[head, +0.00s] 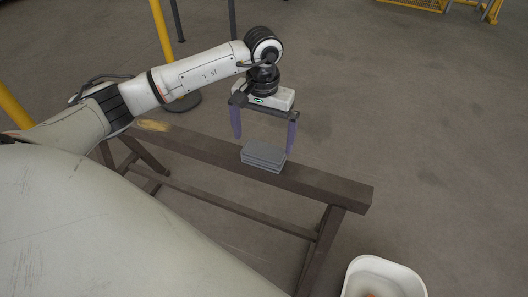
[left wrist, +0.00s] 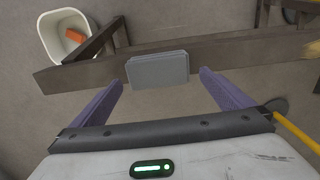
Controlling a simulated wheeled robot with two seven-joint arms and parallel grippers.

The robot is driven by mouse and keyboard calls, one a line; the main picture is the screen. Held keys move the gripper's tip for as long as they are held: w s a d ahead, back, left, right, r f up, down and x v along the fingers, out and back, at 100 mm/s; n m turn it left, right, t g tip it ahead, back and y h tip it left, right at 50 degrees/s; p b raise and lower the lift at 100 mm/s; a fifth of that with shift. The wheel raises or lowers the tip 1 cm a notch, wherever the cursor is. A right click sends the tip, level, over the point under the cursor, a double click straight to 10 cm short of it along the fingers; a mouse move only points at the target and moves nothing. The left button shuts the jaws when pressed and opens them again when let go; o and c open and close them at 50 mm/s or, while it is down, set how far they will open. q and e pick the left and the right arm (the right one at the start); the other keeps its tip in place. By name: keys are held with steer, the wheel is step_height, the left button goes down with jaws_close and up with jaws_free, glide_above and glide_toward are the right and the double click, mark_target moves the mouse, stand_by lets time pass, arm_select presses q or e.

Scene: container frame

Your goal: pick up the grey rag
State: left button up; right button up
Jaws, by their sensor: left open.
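The grey rag (head: 263,156) is a small folded stack lying on the narrow top beam of a brown trestle (head: 325,188). In the left wrist view the rag (left wrist: 158,70) is a flat grey rectangle on the beam (left wrist: 225,53). My left gripper (head: 264,142) points down over the rag with its two purple fingers wide apart. In the left wrist view the open gripper (left wrist: 156,84) has one finger to either side of the rag's near edge, with gaps between. Nothing is held. My right gripper is not in view.
A white bin (head: 384,276) with something orange inside stands on the floor at the lower right. A yellow brush-like item (head: 152,125) lies on the beam's left end. Yellow posts stand at the left.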

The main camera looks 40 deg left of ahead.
mark_target(264, 149)
arm_select(q)
step_height(264, 149, down, 5)
steer(key=shift+d+f, duration=0.1)
steer(key=shift+d, duration=0.05)
steer(key=shift+c, duration=0.4)
steer(key=c, duration=0.7)
steer(key=shift+c, duration=0.3)
step_height(264, 149, up, 10)
steer(key=shift+r, duration=0.1)
